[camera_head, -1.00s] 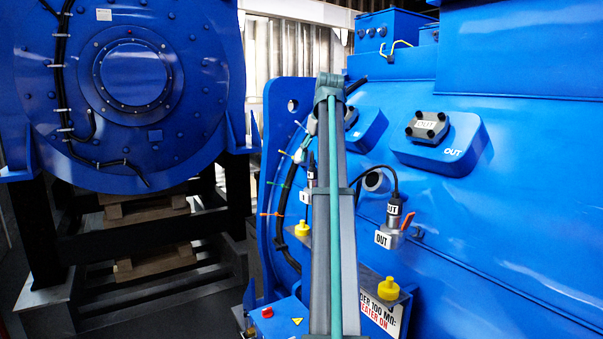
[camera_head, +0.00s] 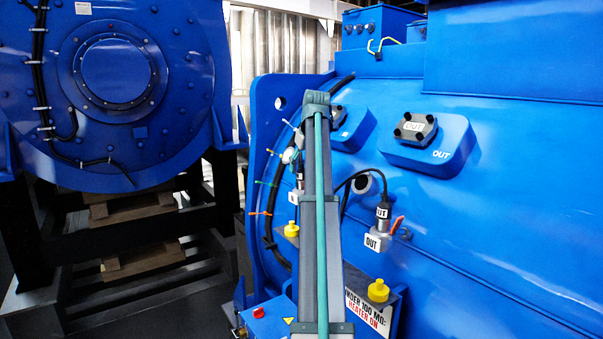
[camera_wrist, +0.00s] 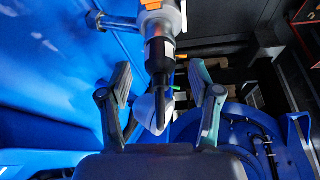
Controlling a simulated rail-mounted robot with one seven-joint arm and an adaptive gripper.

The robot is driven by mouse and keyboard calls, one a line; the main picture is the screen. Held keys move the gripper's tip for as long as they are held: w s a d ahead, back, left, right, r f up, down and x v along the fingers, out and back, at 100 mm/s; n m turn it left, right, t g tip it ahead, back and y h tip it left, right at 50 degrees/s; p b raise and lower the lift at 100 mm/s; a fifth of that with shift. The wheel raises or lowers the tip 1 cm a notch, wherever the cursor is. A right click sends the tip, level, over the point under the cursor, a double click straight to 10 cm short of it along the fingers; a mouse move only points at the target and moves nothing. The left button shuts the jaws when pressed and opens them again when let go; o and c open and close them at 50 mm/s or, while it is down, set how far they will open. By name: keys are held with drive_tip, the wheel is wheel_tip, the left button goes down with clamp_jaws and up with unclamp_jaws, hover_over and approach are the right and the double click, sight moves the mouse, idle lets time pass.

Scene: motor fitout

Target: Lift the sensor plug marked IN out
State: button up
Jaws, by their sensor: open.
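In the wrist view a dark plug with a pale label (camera_wrist: 158,53) hangs from a silver fitting, with its cable end towards my gripper (camera_wrist: 160,80). The open fingers stand on either side of the plug, with a gap visible on both sides. In the head view the left-hand plug (camera_head: 299,171) is partly hidden behind my arm. The white tag (camera_head: 293,197) below it is mostly covered, so its marking cannot be read. The other plug (camera_head: 383,209), marked OUT, sits upright on its fitting at the right, with a black cable looping from its top.
An OUT tag (camera_head: 372,242) and a red lever (camera_head: 398,223) are beside the right fitting. Yellow caps (camera_head: 378,290) stand on a ledge below. The blue housing (camera_head: 480,240) fills the right. A blue round machine (camera_head: 115,85) stands behind at left.

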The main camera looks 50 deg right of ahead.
drive_tip(key=shift+x, duration=1.2)
clamp_jaws()
drive_tip(key=shift+r, duration=0.15)
drive_tip(key=shift+r, duration=0.55)
drive_tip(key=s+a+r+b, duration=0.4)
drive_tip(key=s+a+r, duration=0.4)
drive_tip(key=s+r, duration=0.3)
drive_tip(key=shift+s+r, duration=0.2)
drive_tip(key=shift+r, duration=0.15)
